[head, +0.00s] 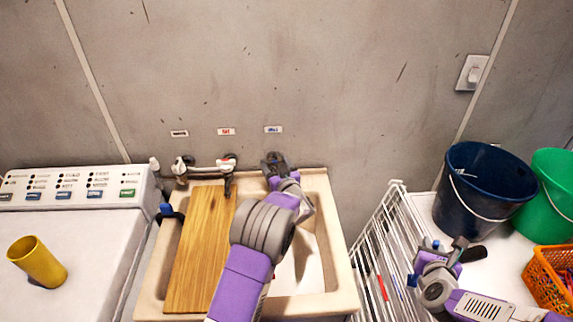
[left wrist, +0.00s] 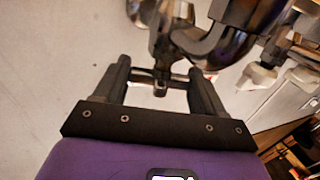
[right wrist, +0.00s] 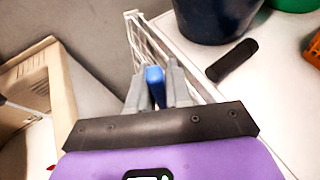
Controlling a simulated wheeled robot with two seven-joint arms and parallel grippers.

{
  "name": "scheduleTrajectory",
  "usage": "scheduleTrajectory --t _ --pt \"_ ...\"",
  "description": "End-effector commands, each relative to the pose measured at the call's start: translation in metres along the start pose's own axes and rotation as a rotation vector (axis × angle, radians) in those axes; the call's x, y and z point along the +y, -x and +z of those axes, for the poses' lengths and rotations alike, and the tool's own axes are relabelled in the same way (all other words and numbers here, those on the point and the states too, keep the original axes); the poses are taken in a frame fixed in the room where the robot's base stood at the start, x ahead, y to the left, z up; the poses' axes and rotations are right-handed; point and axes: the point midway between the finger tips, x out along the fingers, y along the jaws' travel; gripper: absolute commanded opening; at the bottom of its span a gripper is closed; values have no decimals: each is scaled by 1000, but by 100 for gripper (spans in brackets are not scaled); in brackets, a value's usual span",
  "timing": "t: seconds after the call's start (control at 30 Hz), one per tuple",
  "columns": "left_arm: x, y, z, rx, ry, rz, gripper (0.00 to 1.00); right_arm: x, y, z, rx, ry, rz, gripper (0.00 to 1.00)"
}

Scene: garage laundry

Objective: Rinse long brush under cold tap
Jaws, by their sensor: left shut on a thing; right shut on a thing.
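My left gripper (head: 274,162) is at the cold tap, below the blue label (head: 273,129) on the wall. Its fingers show in the left wrist view (left wrist: 160,82), closed around a small dark tap handle (left wrist: 160,90). The tap's dark metal body (left wrist: 205,40) is just beyond. My left forearm hides much of the sink (head: 325,225); I cannot tell whether water runs. My right gripper (head: 452,247) is over the white wire rack, shut on a blue handle (right wrist: 154,76). This looks like part of the long brush; its far end is hidden.
A wooden board (head: 200,250) covers the sink's left part. The red-labelled tap (head: 227,165) is behind it. The wire rack (head: 375,245) stands right of the sink. A dark blue bucket (head: 470,205), green bucket (head: 553,185), orange basket (head: 550,280) and black object (right wrist: 233,61) are farther right.

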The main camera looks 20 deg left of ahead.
Motion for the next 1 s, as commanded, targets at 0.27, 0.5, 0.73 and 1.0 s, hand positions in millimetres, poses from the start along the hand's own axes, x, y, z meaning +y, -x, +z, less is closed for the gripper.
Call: scheduleTrajectory --t 0.27,0.5,0.73,1.0 --pt "0 0 -2 6 1 0 96 0 0 0 0 0 0 0" --pt "0 2 -1 3 1 1 96 0 0 0 0 0 0 0" --pt "1 33 -2 1 0 4 96 0 1 3 -1 0 0 0" --pt "1 90 -2 4 1 3 96 0 3 7 0 0 0 0"
